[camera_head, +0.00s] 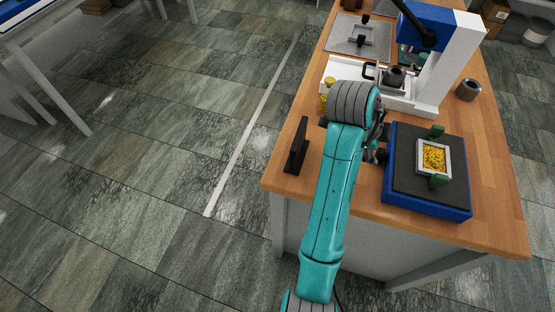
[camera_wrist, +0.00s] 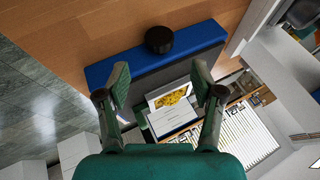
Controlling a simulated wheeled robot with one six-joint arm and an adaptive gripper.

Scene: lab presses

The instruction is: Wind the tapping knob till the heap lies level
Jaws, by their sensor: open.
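A blue box with a dark grey top (camera_head: 403,187) stands near the front of the wooden bench. A white square tray (camera_head: 420,160) on it holds a yellow heap (camera_head: 434,157) between green clamp-like pieces. In the wrist view the heap (camera_wrist: 171,98) looks uneven, but its exact slope is hard to tell. A round black knob (camera_wrist: 160,40) sticks out from the box's blue side. My gripper (camera_wrist: 161,76) is open and empty, with the knob beyond its fingertips, centred between them and apart from them. In the head view my arm mostly hides my gripper (camera_head: 376,146).
A white and blue press (camera_head: 432,85) with a dark cup stands behind the box. A grey cup (camera_head: 468,90) is at the right. Bare wood (camera_head: 490,190) lies right of the box.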

